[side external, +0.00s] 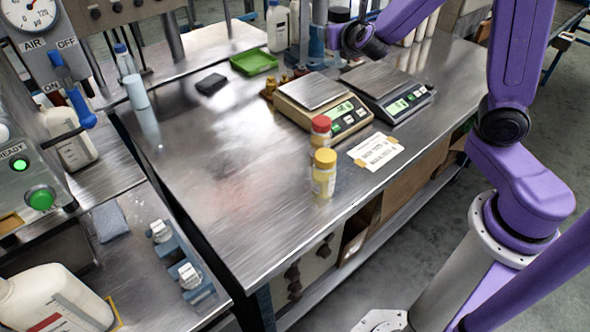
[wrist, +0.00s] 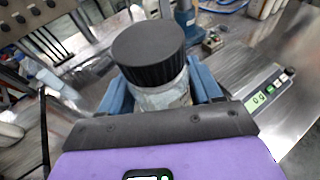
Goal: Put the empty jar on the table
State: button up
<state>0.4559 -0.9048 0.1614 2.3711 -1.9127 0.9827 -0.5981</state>
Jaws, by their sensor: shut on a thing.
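A clear jar with a ribbed black lid (wrist: 148,55) is upright between the blue fingers of my gripper (wrist: 162,92) in the wrist view. The fingers are shut on the jar's body, below the lid. Its lower part is hidden by my gripper, so I cannot tell what is inside. In the side view my gripper (side external: 336,36) is at the far edge of the metal table (side external: 225,150), beyond the scales. I cannot tell whether the jar's base touches the table.
Two scales (side external: 322,105) (side external: 388,92) stand on the table's right half. A red-capped bottle (side external: 320,130) and a yellow-capped bottle (side external: 324,174) stand near the front edge beside a label card (side external: 375,151). A green tray (side external: 254,62) is at the back. The table's left middle is clear.

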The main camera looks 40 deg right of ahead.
jog(key=s+a+n+t+y, duration=0.1)
jog(key=s+a+n+y, duration=0.3)
jog(key=s+a, duration=0.55)
jog(key=s+a+n+t+y, duration=0.1)
jog(key=s+a+n+y, duration=0.3)
jog(key=a, duration=1.1)
jog(key=shift+m+y, duration=0.3)
jog(key=shift+m, duration=0.1)
jog(key=shift+f, duration=12.9)
jog(key=o, duration=0.6)
jog(key=shift+f, duration=0.15)
jog(key=o, duration=0.4)
